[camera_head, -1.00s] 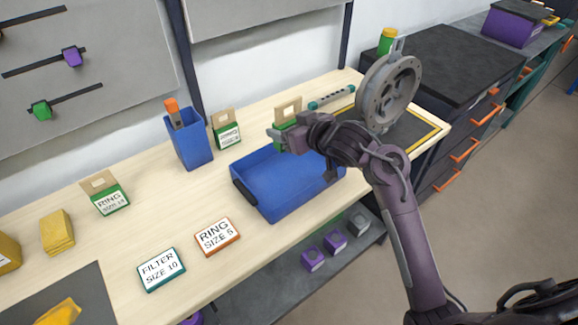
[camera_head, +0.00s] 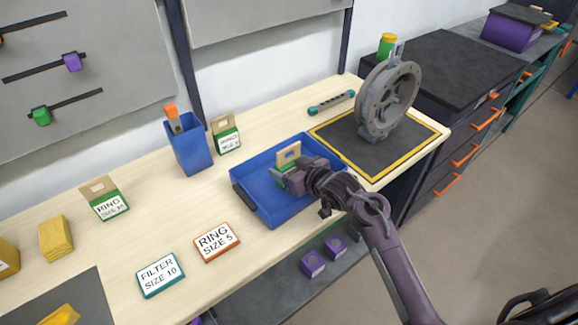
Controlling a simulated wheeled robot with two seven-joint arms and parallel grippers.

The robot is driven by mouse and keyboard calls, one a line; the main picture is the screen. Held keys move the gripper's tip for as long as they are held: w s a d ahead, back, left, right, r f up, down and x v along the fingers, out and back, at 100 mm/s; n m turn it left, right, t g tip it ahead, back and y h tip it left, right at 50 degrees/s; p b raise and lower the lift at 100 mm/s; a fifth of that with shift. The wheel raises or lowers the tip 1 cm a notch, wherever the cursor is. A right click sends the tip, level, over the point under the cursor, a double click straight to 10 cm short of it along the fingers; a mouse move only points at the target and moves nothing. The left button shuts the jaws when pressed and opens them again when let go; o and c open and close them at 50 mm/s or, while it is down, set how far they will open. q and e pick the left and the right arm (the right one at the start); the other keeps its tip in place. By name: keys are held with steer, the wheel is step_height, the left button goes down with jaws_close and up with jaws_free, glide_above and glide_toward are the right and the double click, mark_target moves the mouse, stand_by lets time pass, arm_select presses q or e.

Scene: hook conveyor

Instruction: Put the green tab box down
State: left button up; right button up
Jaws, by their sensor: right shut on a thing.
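A green box with a tan cardboard tab (camera_head: 288,155) is in my right gripper (camera_head: 285,177). The gripper is shut on it, inside the outline of the blue tray (camera_head: 262,212). The box's lower part is mostly hidden by the gripper, and I cannot tell whether it touches the tray floor. Two similar green tab boxes stand on the bench: one at the left (camera_head: 107,201) and one behind the tray (camera_head: 227,137). My left gripper is not in view.
A blue bin (camera_head: 192,147) stands behind the tray. Flat label plates for ring (camera_head: 217,242) and filter (camera_head: 161,275) lie in front. A grey wheel-like part (camera_head: 388,98) stands on the dark yellow-edged mat (camera_head: 365,158) to the right.

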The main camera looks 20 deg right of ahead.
steer(key=o, duration=1)
steer(key=shift+f, duration=0.15)
steer(key=shift+r, duration=0.25)
steer(key=v, duration=1.2)
